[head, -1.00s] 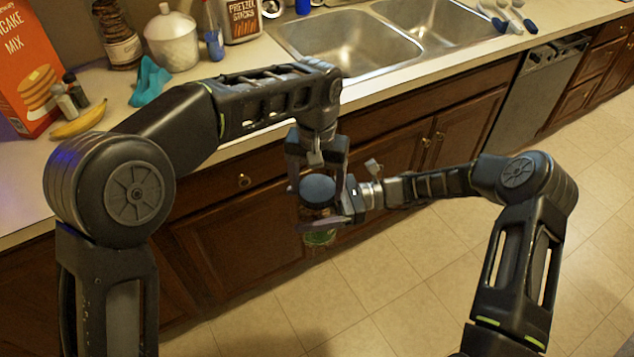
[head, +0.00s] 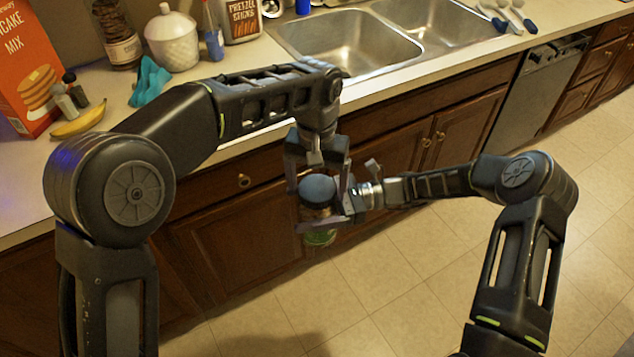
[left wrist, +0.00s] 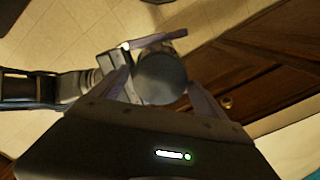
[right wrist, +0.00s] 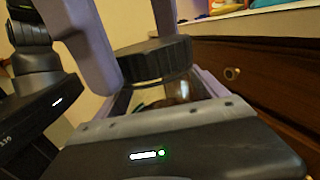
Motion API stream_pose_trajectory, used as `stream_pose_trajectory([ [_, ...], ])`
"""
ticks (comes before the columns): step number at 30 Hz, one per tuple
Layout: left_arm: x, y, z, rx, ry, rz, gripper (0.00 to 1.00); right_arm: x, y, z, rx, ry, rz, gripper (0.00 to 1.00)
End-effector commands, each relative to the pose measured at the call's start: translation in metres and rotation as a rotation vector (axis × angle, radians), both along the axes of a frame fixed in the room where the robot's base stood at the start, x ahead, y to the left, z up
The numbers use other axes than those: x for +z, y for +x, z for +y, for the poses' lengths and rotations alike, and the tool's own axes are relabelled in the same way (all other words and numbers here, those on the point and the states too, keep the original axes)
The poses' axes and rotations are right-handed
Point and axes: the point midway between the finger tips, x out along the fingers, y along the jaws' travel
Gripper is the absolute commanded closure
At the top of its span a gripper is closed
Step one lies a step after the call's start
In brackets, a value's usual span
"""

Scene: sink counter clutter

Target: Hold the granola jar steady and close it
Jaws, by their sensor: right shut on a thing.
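The granola jar (head: 320,238) is held upright in the air in front of the cabinets. Its dark round lid (head: 318,188) sits at its top; it also shows in the left wrist view (left wrist: 160,80) and the right wrist view (right wrist: 155,60). I cannot tell whether the lid is seated or loose. My right gripper (head: 322,222) is shut on the jar body from the right side, below the lid. My left gripper (head: 318,182) points down from above, its fingers open on either side of the lid, with small gaps visible. The jar's middle is partly hidden by the right fingers.
The counter (head: 255,150) with a double sink (head: 350,40) lies behind. A pancake mix box (head: 30,70), banana (head: 78,120), teal cloth (head: 150,82) and white canister (head: 172,40) stand at the left. Cabinet doors (head: 235,230) are close behind the jar. The floor in front is clear.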

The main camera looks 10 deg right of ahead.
Motion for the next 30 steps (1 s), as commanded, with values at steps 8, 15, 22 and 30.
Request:
stream_pose_trajectory([
  [8,0.000,0.000,0.000,0.000,0.000,0.000,0.04,0.001,0.000,0.000,0.001,0.002,-0.001,1.00],
  [15,0.007,0.000,0.000,0.000,0.000,-0.001,0.04,0.001,0.000,0.000,0.001,0.002,-0.001,1.00],
  [22,0.038,0.001,-0.001,0.000,-0.003,-0.004,0.04,0.001,0.000,0.000,0.001,0.002,-0.001,1.00],
  [30,0.070,0.000,0.000,-0.001,0.001,-0.001,0.04,0.001,0.000,0.000,0.001,0.002,-0.001,1.00],
])
